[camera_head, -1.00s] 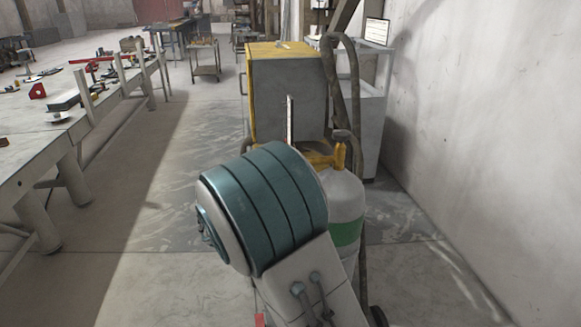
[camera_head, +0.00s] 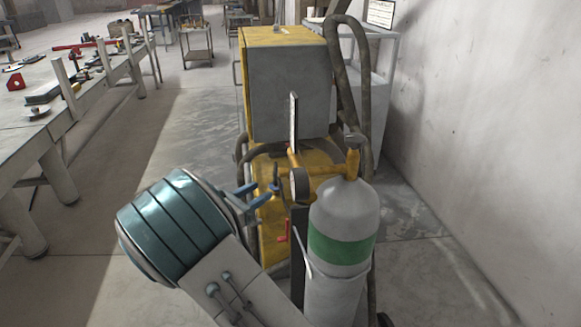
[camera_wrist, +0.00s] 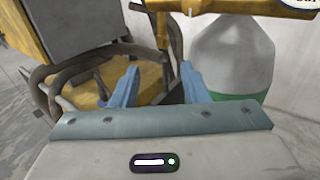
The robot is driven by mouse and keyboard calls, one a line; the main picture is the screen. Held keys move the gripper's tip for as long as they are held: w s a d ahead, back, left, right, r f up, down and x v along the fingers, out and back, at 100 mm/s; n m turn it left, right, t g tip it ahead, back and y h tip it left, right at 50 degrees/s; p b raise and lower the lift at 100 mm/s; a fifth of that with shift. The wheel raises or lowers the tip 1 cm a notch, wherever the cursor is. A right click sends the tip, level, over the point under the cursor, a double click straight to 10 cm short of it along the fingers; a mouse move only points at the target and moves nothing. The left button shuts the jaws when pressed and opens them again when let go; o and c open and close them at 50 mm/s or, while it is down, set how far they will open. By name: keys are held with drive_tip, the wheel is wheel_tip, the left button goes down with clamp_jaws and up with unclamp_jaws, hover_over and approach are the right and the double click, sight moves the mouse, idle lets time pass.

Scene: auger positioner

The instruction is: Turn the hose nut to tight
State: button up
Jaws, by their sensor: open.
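My gripper (camera_head: 262,193) shows its blue fingers beside the gas cylinder's yellow regulator (camera_head: 322,165). In the wrist view the fingers (camera_wrist: 159,73) are apart with nothing held between them. The white cylinder with a green band (camera_head: 342,225) stands upright just right of my gripper; it also shows in the wrist view (camera_wrist: 232,55). A yellow stub (camera_wrist: 161,22) hangs from the yellow bar (camera_wrist: 235,8), above and beyond the fingertips. A dark hose (camera_wrist: 174,45) runs down below it. I cannot clearly make out the hose nut or how far it is turned.
A yellow and grey machine (camera_head: 288,90) stands behind the cylinder, with a thick dark hose (camera_head: 362,90) at its right. A long workbench (camera_head: 60,120) with tools is on the left. A wall (camera_head: 480,120) closes the right side. The floor between bench and machine is clear.

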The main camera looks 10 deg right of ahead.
drive_tip(key=p+x, duration=0.1)
drive_tip(key=x, duration=1.2)
drive_tip(key=shift+s+d, duration=0.1)
drive_tip(key=shift+d, duration=0.25)
clamp_jaws()
